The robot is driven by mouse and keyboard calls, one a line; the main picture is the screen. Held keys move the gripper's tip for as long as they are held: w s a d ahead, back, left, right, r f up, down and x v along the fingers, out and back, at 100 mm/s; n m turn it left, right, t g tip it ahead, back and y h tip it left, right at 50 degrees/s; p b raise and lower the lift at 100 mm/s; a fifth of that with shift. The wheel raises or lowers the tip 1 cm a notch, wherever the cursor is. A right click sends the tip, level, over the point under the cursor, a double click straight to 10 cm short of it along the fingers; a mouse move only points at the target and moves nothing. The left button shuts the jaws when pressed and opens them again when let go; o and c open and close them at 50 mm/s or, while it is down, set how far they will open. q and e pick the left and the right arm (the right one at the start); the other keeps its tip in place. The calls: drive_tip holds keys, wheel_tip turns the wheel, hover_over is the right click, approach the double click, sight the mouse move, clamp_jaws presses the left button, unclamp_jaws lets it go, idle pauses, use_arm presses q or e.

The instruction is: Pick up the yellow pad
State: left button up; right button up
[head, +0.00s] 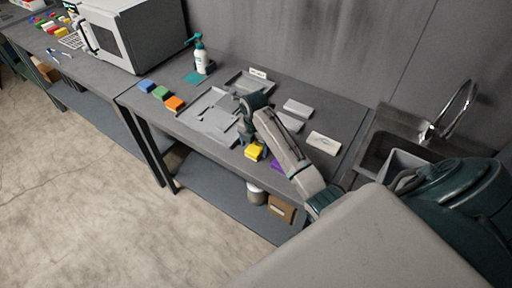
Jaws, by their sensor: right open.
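The yellow pad (255,151) lies near the front edge of the grey table (208,147). My right arm reaches in from the lower right. My right gripper (245,138) is open and points down just behind and slightly left of the yellow pad. I see nothing held in it, and I cannot tell whether its fingertips touch the table. The arm partly hides the area right of the pad. My left gripper is out of view.
Blue (146,86), green (161,93) and orange pads (175,104) sit at the table's left. A purple pad (278,166) is partly hidden by my arm. A grey tray (211,117), a spray bottle (201,55) and a sink (385,150) also stand around.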

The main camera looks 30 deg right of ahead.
drive_tip(key=shift+f, duration=1.1)
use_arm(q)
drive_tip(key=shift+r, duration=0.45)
use_arm(e)
drive_tip(key=c, duration=1.1)
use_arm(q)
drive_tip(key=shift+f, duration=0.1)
use_arm(e)
drive_tip(key=shift+r, duration=0.1)
